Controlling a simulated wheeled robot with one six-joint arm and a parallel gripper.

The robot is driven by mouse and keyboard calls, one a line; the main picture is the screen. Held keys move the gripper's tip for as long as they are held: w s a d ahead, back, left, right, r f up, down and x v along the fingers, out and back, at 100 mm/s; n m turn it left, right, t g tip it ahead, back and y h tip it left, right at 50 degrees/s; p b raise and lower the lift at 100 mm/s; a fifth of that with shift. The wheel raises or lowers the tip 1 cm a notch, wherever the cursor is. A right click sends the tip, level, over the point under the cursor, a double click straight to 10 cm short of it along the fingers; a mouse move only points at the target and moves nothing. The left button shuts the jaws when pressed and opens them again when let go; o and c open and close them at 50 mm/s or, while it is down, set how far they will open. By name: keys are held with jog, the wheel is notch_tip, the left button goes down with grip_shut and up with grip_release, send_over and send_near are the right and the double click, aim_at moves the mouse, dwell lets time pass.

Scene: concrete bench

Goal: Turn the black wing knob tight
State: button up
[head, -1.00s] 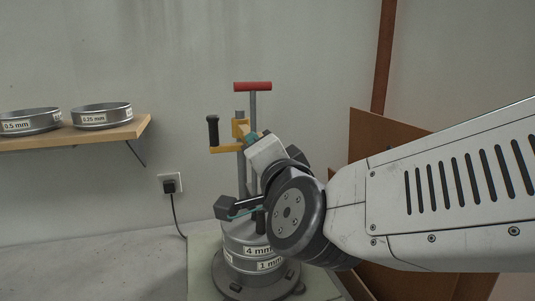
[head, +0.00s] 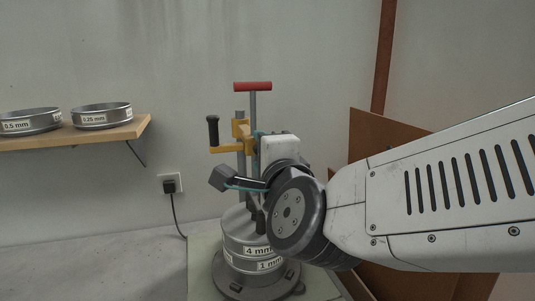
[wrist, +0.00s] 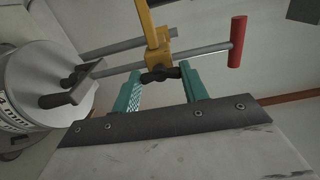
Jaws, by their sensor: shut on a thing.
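The black wing knob (wrist: 160,75) sits on the yellow clamp (wrist: 156,50) in the wrist view. My gripper (wrist: 160,71) has a teal finger at each end of the knob and is shut on it. In the head view the yellow clamp (head: 241,130) is on the upright rods above the sieve stack. My gripper (head: 260,136) meets it from the right, and my wrist hides the knob there.
A rod with a red handle (head: 252,87) rises above the clamp, and a black-gripped crank (head: 213,130) sticks out left. The sieve stack (head: 240,245) stands below. A shelf (head: 130,131) with two sieves (head: 102,115) is at left.

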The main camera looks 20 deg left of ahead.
dwell(0.3)
jog(key=o, duration=1)
jog(key=v, duration=0.8)
jog(key=shift+a, duration=0.1)
